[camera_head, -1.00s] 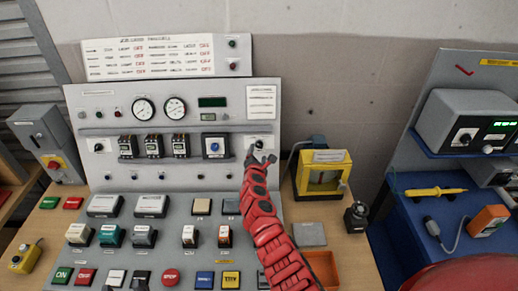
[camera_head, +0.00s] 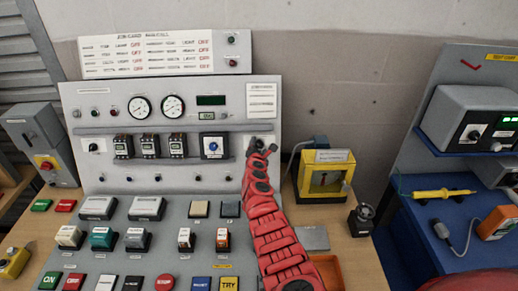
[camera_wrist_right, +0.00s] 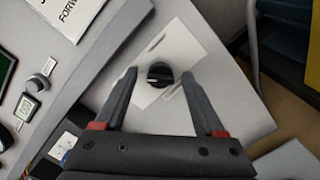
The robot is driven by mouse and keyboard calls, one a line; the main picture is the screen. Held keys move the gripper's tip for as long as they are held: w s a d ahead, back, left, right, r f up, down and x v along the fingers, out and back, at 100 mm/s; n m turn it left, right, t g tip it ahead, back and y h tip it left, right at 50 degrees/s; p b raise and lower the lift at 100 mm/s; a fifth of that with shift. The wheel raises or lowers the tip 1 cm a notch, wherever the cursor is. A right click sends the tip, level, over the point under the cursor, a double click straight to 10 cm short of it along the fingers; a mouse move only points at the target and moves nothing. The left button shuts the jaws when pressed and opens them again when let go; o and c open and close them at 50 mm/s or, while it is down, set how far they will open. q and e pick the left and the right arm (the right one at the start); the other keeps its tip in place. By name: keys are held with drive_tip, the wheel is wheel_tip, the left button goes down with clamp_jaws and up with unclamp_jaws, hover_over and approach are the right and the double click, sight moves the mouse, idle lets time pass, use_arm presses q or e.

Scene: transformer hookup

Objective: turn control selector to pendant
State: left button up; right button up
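The control selector is a small round black knob (camera_wrist_right: 160,74) with a pale pointer line, on a white label plate (camera_wrist_right: 178,48) on the grey panel. In the right wrist view it lies between and beyond the two fingertips of my right gripper (camera_wrist_right: 157,78), which are spread apart and do not visibly touch it. In the head view my right gripper (camera_head: 262,146) is at the right side of the panel and hides the knob. The plate's lettering is too small to read. My left gripper is not in view.
The grey control panel (camera_head: 100,180) carries gauges, breakers and many push buttons. A yellow box (camera_head: 325,176) stands to its right, with an orange tray (camera_head: 328,270) nearer. A blue bench (camera_head: 425,215) with instruments is at far right.

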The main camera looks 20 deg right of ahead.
clamp_jaws()
drive_tip(key=shift+m, duration=0.4)
drive_tip(key=m+b, duration=0.1)
drive_tip(key=m, duration=0.3)
drive_tip(key=shift+f+m+g, duration=0.1)
drive_tip(key=shift+m+g, duration=0.3)
drive_tip(key=m+b, duration=0.2)
drive_tip(key=m, duration=0.1)
drive_tip(key=shift+m, duration=0.3)
drive_tip(key=m+b, duration=0.4)
drive_tip(key=b, duration=0.1)
drive_tip(key=shift+f+m+g, duration=0.1)
drive_tip(key=shift+m+g, duration=0.3)
drive_tip(key=shift+r+m+y+b, duration=0.2)
drive_tip(key=shift+m+y+b, duration=0.2)
drive_tip(key=shift+m+b, duration=0.85)
